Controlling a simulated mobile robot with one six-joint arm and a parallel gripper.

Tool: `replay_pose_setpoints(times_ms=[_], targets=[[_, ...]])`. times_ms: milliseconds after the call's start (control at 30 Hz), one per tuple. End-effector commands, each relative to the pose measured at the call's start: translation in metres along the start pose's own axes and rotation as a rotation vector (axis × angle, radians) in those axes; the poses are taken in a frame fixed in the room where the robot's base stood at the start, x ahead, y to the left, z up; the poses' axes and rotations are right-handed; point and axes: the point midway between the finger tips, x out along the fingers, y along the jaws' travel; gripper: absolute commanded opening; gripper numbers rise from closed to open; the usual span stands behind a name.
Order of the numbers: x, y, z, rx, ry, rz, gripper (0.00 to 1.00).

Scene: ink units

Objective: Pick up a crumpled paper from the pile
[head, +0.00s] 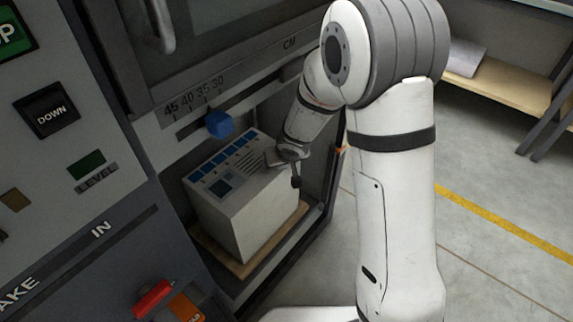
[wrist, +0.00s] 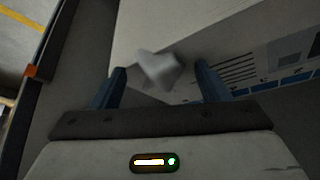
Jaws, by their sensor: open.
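A pale crumpled paper (wrist: 158,68) shows in the wrist view as a small, blurred lump. It appears between the two blue fingertips of my gripper (wrist: 162,72), with a gap on either side. My gripper is open. In the head view my gripper (head: 287,166) is at the right edge of the top of the pile (head: 250,212), a tall white stack with blue printed blocks on top. The pile's printed top also shows in the wrist view (wrist: 262,66). The crumpled paper cannot be made out clearly in the head view.
The pile stands on a wooden board (head: 238,266) inside a grey machine bay. A blue knob (head: 219,124) is just behind it, under a number scale. A red handle (head: 153,299) is at the lower front. Open floor with a yellow line (head: 500,222) lies to the right.

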Motion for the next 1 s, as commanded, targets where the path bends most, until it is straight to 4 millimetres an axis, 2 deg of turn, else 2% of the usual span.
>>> replay_pose_setpoints(times_ms=[67,600,1000], targets=[[-0.0005,0.0,0.0,0.0,0.0,0.0,0.67],[-0.0007,-0.0002,0.0002,0.0,-0.001,0.0,0.23],[-0.0053,-0.0003,-0.0025,0.0,-0.001,0.0,0.21]])
